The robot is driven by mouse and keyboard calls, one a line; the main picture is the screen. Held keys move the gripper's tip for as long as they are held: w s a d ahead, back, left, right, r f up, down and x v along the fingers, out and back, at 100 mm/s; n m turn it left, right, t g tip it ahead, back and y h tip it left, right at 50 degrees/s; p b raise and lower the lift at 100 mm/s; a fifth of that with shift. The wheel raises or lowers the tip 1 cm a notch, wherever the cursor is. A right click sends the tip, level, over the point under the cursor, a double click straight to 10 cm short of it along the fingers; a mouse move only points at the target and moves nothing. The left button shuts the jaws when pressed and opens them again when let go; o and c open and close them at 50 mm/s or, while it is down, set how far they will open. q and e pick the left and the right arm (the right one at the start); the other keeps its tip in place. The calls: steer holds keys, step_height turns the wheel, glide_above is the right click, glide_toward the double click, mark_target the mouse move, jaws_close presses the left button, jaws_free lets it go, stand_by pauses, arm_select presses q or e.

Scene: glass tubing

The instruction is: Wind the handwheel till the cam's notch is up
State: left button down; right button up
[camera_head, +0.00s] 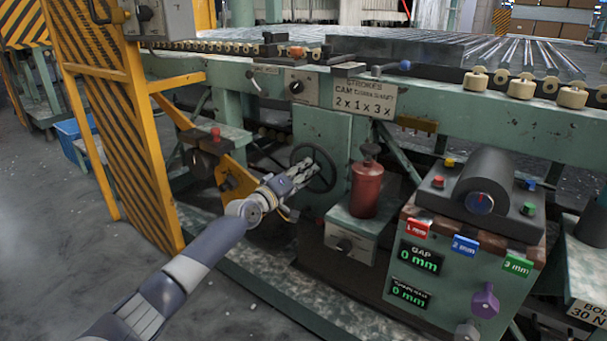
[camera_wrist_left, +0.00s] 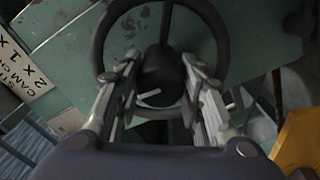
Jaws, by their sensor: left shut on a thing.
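The handwheel (camera_head: 328,160) is a dark ring on the green machine frame, low in the middle of the head view. It also shows in the left wrist view (camera_wrist_left: 225,42), with a black hub (camera_wrist_left: 160,88) at its centre. My left gripper (camera_head: 304,172) reaches it from the left. In the left wrist view its fingers (camera_wrist_left: 160,60) lie on either side of the hub, inside the rim, shut on the handwheel. A small pale bar shows by the hub. I cannot make out the cam or its notch. My right gripper is not in view.
A sign about cam strokes (camera_head: 364,97) hangs above the wheel. A red canister (camera_head: 366,190) stands close to its right. A control box (camera_head: 455,265) with two displays reading 0 mm is further right. A yellow striped guard (camera_head: 125,130) stands left. Floor is clear at lower left.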

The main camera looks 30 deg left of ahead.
arm_select(q)
steer(key=shift+f+n, duration=0.1)
steer(key=shift+n, duration=0.4)
steer(key=c, duration=1.1)
jaws_free()
steer(key=shift+o, duration=0.2)
steer(key=s+a, duration=0.1)
steer(key=s, duration=1.1)
